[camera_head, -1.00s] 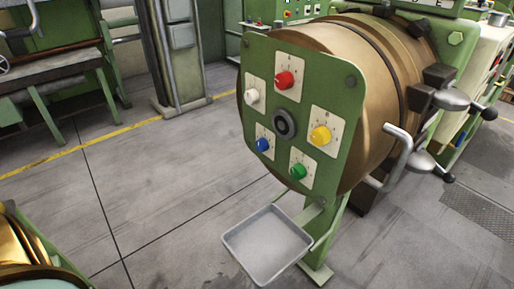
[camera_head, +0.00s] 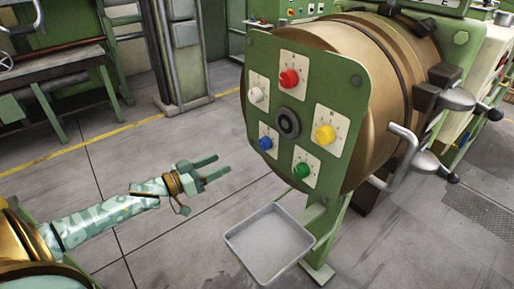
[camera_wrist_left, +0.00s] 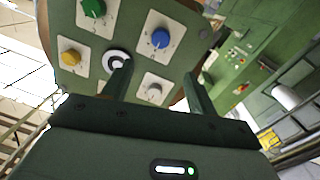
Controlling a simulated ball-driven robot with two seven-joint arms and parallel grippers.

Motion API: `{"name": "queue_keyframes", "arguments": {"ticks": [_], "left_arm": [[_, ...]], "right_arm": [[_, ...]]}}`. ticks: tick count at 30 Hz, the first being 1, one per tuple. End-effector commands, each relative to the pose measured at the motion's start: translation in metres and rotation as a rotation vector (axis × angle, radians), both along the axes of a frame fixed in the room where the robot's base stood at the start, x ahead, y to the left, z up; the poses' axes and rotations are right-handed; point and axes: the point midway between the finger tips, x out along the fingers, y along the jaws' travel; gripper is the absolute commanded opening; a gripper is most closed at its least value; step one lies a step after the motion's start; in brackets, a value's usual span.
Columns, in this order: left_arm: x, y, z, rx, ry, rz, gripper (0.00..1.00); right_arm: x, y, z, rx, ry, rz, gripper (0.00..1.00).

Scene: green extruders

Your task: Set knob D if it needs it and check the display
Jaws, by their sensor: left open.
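The green panel (camera_head: 338,88) carries red (camera_head: 289,78), white (camera_head: 257,94), yellow (camera_head: 325,134), blue (camera_head: 266,143) and green (camera_head: 302,170) knobs on pale plates around a dark round hub (camera_head: 287,122). I cannot read which knob is D. No display reading is legible. My left gripper (camera_head: 222,163) is open and empty, left of the panel and apart from it. In the left wrist view its fingers (camera_wrist_left: 156,72) point at the panel, with the blue knob (camera_wrist_left: 160,38) and white knob (camera_wrist_left: 154,91) showing between them; the red knob is not seen there. My right gripper is not seen.
A grey metal tray (camera_head: 240,238) sits below the panel. Bent crank handles (camera_head: 402,150) stick out at the right of the brown drum (camera_head: 375,165). A bench (camera_head: 55,75) stands at the far left. The floor between it and the panel is clear.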

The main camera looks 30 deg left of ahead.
Motion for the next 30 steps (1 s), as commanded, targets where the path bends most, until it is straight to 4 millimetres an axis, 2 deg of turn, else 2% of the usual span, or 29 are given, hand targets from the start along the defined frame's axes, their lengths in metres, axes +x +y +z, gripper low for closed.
{"name": "queue_keyframes", "arguments": {"ticks": [9,15,21,30], "left_arm": [[0.072,-0.030,-0.001,0.002,-0.004,0.003,0.58],[0.110,-0.047,-0.001,0.004,-0.002,0.003,0.58],[0.128,-0.055,-0.001,0.004,0.000,0.004,0.58],[0.131,-0.057,-0.001,0.004,0.001,0.004,0.58]], "right_arm": [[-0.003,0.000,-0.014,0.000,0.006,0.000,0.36],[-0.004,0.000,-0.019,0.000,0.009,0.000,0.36],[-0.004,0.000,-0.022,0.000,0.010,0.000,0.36],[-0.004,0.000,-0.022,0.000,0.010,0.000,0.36]]}}
